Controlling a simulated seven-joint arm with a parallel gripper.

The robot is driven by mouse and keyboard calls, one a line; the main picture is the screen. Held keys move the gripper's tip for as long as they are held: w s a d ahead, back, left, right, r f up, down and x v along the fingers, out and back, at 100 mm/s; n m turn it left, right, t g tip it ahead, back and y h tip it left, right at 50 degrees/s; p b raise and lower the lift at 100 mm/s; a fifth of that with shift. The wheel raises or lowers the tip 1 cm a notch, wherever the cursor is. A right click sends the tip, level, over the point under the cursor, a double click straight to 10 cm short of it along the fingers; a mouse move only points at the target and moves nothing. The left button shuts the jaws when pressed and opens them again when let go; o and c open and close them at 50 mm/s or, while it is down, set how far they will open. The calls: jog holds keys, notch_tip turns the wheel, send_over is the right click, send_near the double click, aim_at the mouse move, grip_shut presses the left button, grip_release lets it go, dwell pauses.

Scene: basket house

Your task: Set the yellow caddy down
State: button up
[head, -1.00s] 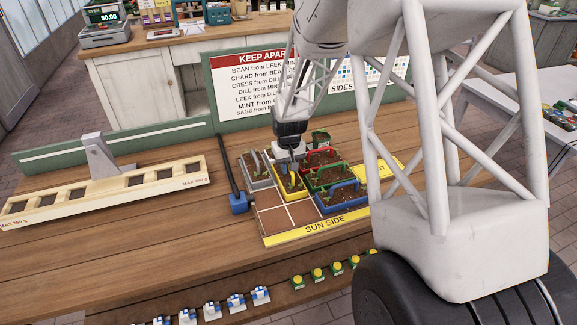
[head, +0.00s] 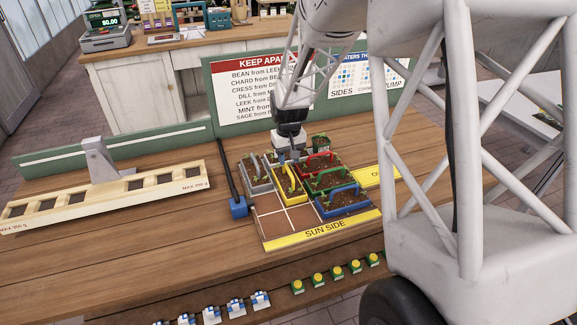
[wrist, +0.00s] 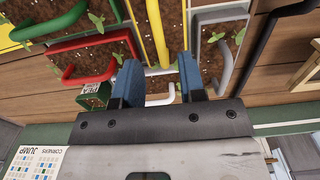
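The yellow caddy (head: 293,199) rests in the planter grid on the table, between the grey caddy and the red and green caddies. Its yellow handle (wrist: 157,32) shows upright and free in the wrist view. My gripper (head: 288,157) is just behind and above the yellow caddy. In the wrist view my gripper (wrist: 158,82) has its two blue fingers spread, with no caddy held between them. A white handle (wrist: 156,100) passes near and below the fingers; whether they touch it I cannot tell.
The grey caddy (head: 257,188), red caddy (head: 322,160), green caddy (head: 331,179) and blue caddy (head: 343,205) stand close around. Front-left cells (head: 271,226) of the grid are empty. A long tray scale (head: 110,193) stands left. A keep-apart sign (head: 262,90) stands behind.

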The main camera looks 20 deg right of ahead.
aim_at(288, 170)
notch_tip(288, 170, up, 6)
jog(key=shift+r, duration=0.2)
dwell(0.6)
jog(key=s+a+r+t, duration=0.1)
jog(key=s+a+r, duration=0.2)
jog(key=s+r, duration=0.45)
jog(key=s+a+r, duration=0.2)
jog(key=s+r, duration=0.2)
jog(key=s, duration=0.7)
jog(key=s+a+r+t, duration=0.1)
jog(key=s+a, duration=0.2)
jog(key=s, duration=1.5)
jog(key=shift+t, duration=0.3)
